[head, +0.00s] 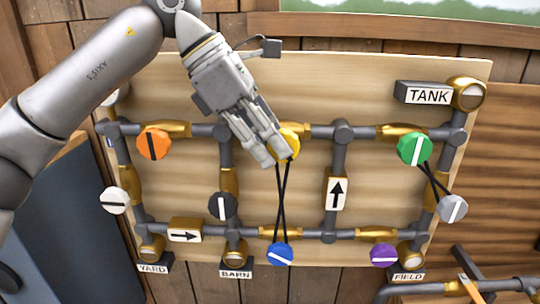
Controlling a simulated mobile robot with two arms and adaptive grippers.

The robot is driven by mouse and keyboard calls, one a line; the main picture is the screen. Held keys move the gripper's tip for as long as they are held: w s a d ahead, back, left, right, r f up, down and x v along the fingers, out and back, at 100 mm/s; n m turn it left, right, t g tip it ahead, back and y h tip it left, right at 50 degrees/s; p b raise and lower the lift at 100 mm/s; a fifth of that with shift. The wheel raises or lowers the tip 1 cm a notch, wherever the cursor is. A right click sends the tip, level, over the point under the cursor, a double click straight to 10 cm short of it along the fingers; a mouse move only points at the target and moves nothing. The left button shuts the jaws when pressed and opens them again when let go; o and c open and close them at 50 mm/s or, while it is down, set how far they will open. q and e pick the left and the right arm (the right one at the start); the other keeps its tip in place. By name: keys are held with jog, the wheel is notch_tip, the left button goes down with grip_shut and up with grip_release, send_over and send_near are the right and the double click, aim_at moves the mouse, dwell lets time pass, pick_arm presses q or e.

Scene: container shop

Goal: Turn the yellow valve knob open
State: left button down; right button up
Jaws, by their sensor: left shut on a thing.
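The yellow valve knob (292,139) is on the upper pipe run of a wooden board, near the middle in the head view. My left gripper (279,150) reaches down from the upper left and is shut on the yellow knob. Its fingers cover much of the knob, so only the right part shows, and I cannot read the knob's angle. My right gripper is not in view.
Crossed black cords run from the yellow knob to a blue knob (280,254). Nearby are orange (154,145), black (223,206), green (414,149) and purple (384,254) knobs.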

pick_arm(q)
jog(key=shift+h, duration=0.3)
jog(key=c, duration=1.4)
grip_release()
jog(key=shift+a, duration=0.1)
jog(key=v, duration=1.2)
